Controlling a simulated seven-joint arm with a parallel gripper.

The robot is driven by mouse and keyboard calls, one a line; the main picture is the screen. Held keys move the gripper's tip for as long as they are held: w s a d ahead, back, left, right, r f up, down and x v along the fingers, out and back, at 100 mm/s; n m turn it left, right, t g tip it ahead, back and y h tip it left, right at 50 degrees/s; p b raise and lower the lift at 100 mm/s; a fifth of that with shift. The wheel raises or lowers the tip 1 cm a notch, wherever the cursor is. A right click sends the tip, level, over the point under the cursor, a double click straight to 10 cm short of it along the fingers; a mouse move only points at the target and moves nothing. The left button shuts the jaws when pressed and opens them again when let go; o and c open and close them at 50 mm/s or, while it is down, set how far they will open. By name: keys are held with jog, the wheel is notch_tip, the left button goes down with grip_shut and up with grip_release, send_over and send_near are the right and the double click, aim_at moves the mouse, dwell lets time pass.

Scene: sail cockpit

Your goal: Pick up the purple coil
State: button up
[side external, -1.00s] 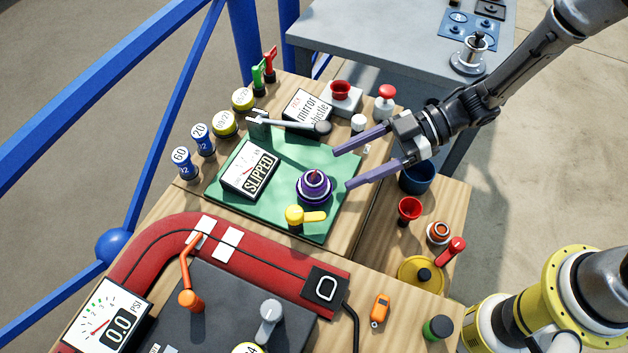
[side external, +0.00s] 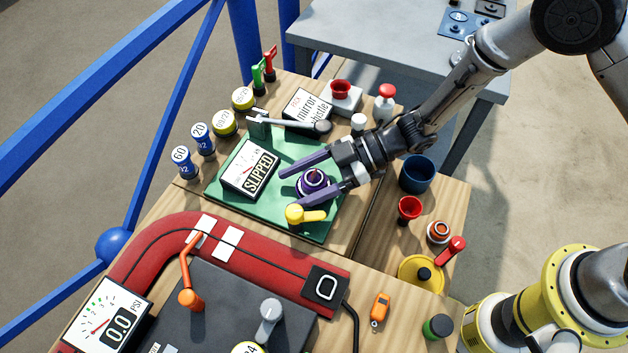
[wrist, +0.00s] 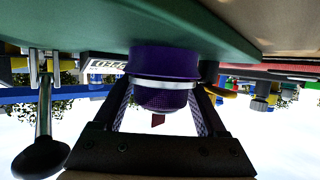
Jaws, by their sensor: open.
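The purple coil (side external: 311,180) sits on the green board (side external: 262,217), with a dark middle and a reddish tip on top. My gripper (side external: 287,187) is open, with one purple finger on the far side of the coil and the other on its near side. In the wrist view the coil (wrist: 165,75) shows a pale band and lies between the two fingers (wrist: 160,92). I cannot tell whether either finger touches it.
A yellow lever (side external: 303,216) stands close to the near finger. The "SLIPPED" gauge (side external: 249,168) is left of the coil, and a grey lever (side external: 290,124) lies behind it. A blue cup (side external: 417,174) and a red cup (side external: 408,209) stand to the right.

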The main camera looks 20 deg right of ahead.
aim_at(299, 188)
grip_shut()
dwell(0.3)
jog(key=shift+r, duration=0.55)
notch_tip(299, 188, up, 2)
jog(key=shift+r, duration=0.1)
jog(key=s+d+r, duration=0.1)
jog(key=r, duration=0.1)
jog(key=s+d+r, duration=0.2)
jog(key=r, duration=0.1)
jog(key=shift+d+r, duration=0.25)
jog(key=shift+r, duration=0.05)
jog(key=s+d+r, duration=0.4)
jog(key=s+d, duration=0.2)
jog(key=shift+s+d, duration=0.3)
jog(key=shift+d, duration=0.1)
